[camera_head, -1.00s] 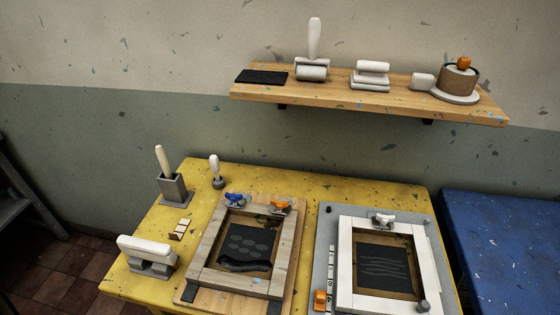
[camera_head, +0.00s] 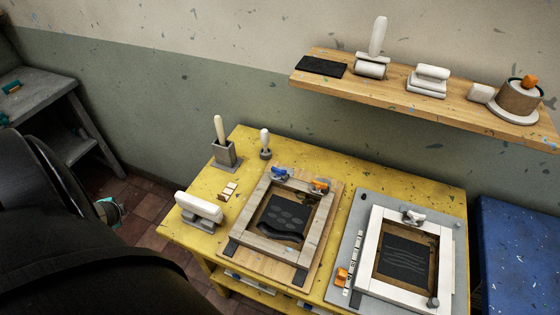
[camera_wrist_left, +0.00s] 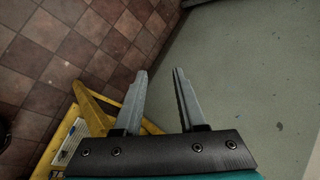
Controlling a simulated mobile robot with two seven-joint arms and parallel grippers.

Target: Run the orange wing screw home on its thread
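An orange wing screw (camera_head: 319,186) sits at the back right corner of the left wooden screen frame (camera_head: 255,243). A blue wing screw (camera_head: 280,174) sits beside it at the back left of that frame. How far the orange screw is on its thread is too small to tell. My left gripper (camera_wrist_left: 160,72) is open and empty in the left wrist view, its two fingers apart over floor and wall. My dark left arm fills the lower left of the head view, away from the screws. My right gripper is out of view.
The yellow table (camera_head: 246,142) also holds a grey board (camera_head: 367,200) with a white frame, a white-handled block (camera_head: 199,207) and a brush pot (camera_head: 225,152). A wooden shelf (camera_head: 395,83) hangs above. A blue surface (camera_head: 520,250) stands at right, a grey bench (camera_head: 45,95) at left.

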